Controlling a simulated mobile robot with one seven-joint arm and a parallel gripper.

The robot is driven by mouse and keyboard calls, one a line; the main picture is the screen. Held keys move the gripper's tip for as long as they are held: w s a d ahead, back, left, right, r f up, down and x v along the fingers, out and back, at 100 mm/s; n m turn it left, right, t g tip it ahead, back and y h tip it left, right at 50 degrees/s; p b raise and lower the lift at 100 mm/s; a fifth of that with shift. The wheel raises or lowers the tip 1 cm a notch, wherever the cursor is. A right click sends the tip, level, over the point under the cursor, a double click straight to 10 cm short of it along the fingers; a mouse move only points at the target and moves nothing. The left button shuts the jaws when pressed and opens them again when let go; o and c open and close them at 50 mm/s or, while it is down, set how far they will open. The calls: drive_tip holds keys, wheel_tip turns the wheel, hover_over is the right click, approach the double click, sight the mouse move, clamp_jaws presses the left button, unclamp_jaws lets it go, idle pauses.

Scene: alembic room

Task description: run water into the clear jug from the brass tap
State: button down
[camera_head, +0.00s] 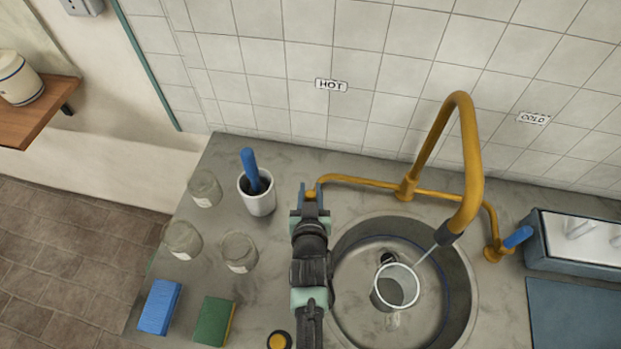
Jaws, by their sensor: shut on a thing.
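The brass tap (473,150) arches over the round sink (459,300), its dark nozzle (445,236) pointing down. A thin pale stream runs from the nozzle to the clear jug (395,287), which stands in the sink. The water level in the jug is hard to make out. My gripper (311,193) is shut at the left end of the tap's brass pipe, on the hot valve handle, below the HOT label (331,86). My fingers hide most of that handle. The blue cold handle (517,237) is at the right, near the COLD label (534,118).
A white cup (260,203) with a blue-handled tool stands left of my gripper. Several glass jars (240,252), a blue sponge (159,307) and a green sponge (213,321) are on the left counter. A grey-blue rack (540,250) stands at the right.

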drive_tip(key=shift+w+g+p, duration=0.15)
drive_tip(key=shift+g+p, duration=0.25)
drive_tip(key=c, duration=0.6)
unclamp_jaws()
drive_tip(key=shift+f, duration=0.1)
drive_tip(key=b+v, duration=0.1)
drive_tip(key=v, duration=1.2)
